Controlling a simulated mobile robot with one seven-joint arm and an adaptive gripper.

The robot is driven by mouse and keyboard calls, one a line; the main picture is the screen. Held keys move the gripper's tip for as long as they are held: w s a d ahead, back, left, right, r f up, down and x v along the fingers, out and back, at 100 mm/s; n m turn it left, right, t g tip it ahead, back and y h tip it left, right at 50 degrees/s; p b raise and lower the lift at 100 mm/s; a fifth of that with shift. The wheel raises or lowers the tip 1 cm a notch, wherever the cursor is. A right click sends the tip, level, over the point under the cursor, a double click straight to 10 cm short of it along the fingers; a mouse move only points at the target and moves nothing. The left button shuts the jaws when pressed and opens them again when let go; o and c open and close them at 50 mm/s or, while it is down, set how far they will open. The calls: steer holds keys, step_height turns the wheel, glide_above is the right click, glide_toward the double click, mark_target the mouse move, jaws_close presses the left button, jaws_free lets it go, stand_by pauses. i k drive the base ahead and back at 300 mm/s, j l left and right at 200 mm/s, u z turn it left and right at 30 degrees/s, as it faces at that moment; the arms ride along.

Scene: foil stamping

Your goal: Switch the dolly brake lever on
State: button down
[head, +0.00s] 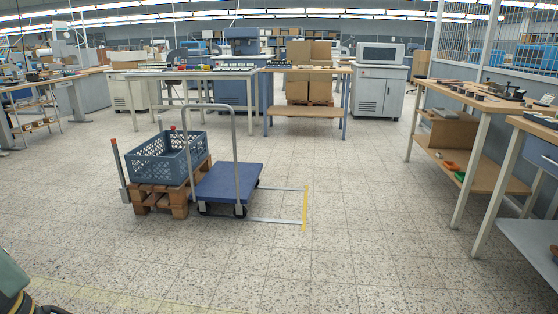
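A grey post with an orange-red top (119,168) stands left of the crate, leaning slightly. A small red tip (173,128) shows near the crate's back. I cannot tell whether either is the brake lever, or which way the lever is set. The fingers of my gripper are not in view; only a part of my own body shows at the lower left corner.
A blue crate (167,158) sits on a wooden pallet (160,199) against the dolly's left side. Grey and yellow floor markings (304,208) lie right of the dolly. The foreground floor is clear. Workbenches (478,104) line the right, with more tables behind.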

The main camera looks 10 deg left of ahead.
mark_target(173, 128)
steer(key=i+u, duration=0.25)
steer(key=i, duration=0.4)
steer(key=i+l+u, duration=0.3)
steer(key=i, duration=0.4)
steer(key=i+j+u, duration=0.3)
steer(key=i, duration=0.3)
steer(key=i+j+u, duration=0.1)
steer(key=i+u, duration=0.15)
steer(key=i, duration=0.4)
steer(key=i+j+z, duration=0.15)
steer(key=i+j, duration=0.2)
steer(key=i+j+z, duration=0.2)
steer(key=i+j, duration=0.15)
steer(key=i+j+z, duration=0.15)
steer(key=j, duration=0.45)
steer(key=i, duration=0.1)
